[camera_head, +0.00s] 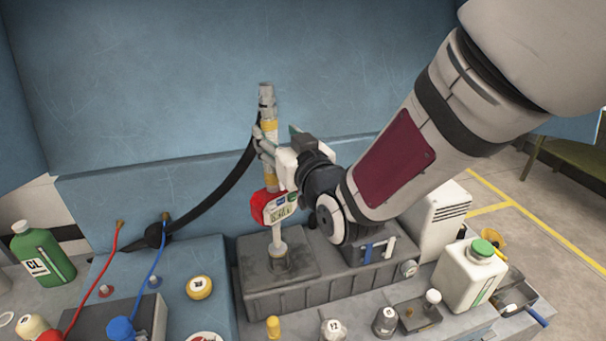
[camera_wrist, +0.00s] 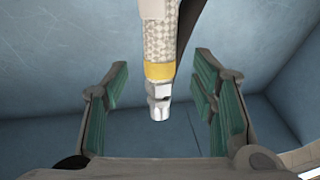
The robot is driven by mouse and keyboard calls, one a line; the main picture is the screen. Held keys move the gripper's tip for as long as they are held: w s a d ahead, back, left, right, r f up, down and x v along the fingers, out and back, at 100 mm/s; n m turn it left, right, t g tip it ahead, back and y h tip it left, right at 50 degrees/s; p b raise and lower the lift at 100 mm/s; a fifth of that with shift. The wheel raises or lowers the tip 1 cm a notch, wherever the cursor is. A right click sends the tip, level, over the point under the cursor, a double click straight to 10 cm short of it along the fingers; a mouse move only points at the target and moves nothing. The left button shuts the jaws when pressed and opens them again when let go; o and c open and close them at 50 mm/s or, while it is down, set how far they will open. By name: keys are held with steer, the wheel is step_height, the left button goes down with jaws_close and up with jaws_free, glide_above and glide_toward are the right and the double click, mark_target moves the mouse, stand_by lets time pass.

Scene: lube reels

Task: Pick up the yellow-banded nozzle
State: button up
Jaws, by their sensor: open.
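The yellow-banded nozzle (camera_head: 268,112) stands upright above a red meter with a small display (camera_head: 279,209). Yellow shows on it above and below my gripper (camera_head: 264,145), whose fingers cross its middle in the head view. In the wrist view the nozzle (camera_wrist: 158,45) hangs down from the top, with a braided grey sleeve, a yellow band and a metal tip. My gripper (camera_wrist: 160,88) is open there, its green-padded fingers on either side of the nozzle with clear gaps. Part of the nozzle is hidden behind the fingers in the head view.
A black hose (camera_head: 212,198) runs behind the nozzle. The meter's stem rises from a dark grey base (camera_head: 256,298). A green bottle (camera_head: 42,255) stands left, a white jug (camera_head: 467,278) right. Several small caps and knobs line the front. A blue panel (camera_head: 180,80) is behind.

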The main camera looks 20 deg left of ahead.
mark_target(272, 129)
steer(key=shift+p+x, duration=0.65)
steer(key=shift+x, duration=1.95)
jaws_close()
steer(key=shift+r, duration=0.1)
